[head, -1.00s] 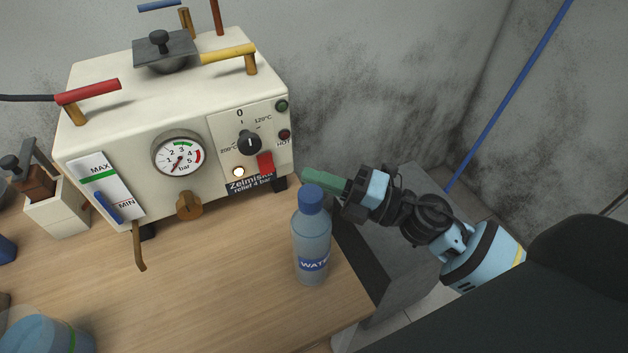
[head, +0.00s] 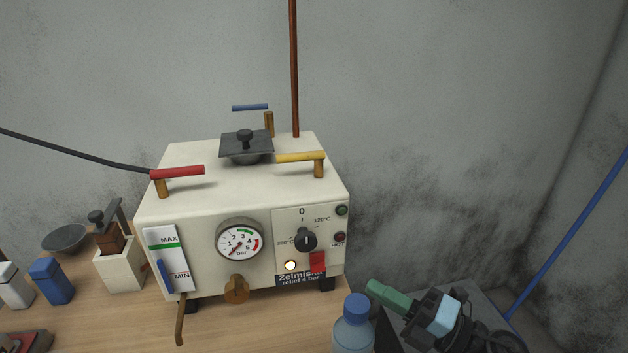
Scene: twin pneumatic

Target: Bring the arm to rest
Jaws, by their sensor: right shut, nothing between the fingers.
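My right gripper (head: 388,298) shows at the bottom right of the head view, with green fingers pressed together and nothing between them. It points left and lies just right of the water bottle's blue cap; I cannot tell whether it touches the bottle. My right arm runs off the bottom edge. My left gripper is out of view. The cream Zelmiska machine (head: 190,217) stands behind, apart from the gripper, with its red switch (head: 317,262), black dial (head: 305,239) and pressure gauge (head: 240,240). The lamp beside the switch glows.
The water bottle (head: 353,330) stands at the table's right side, its lower part cut off. A grey surface (head: 487,300) lies beyond the table. A grinder (head: 120,262), blue shaker (head: 51,281), white shaker (head: 13,286) and grey bowl (head: 66,239) stand left. A blue pole (head: 570,235) is at right.

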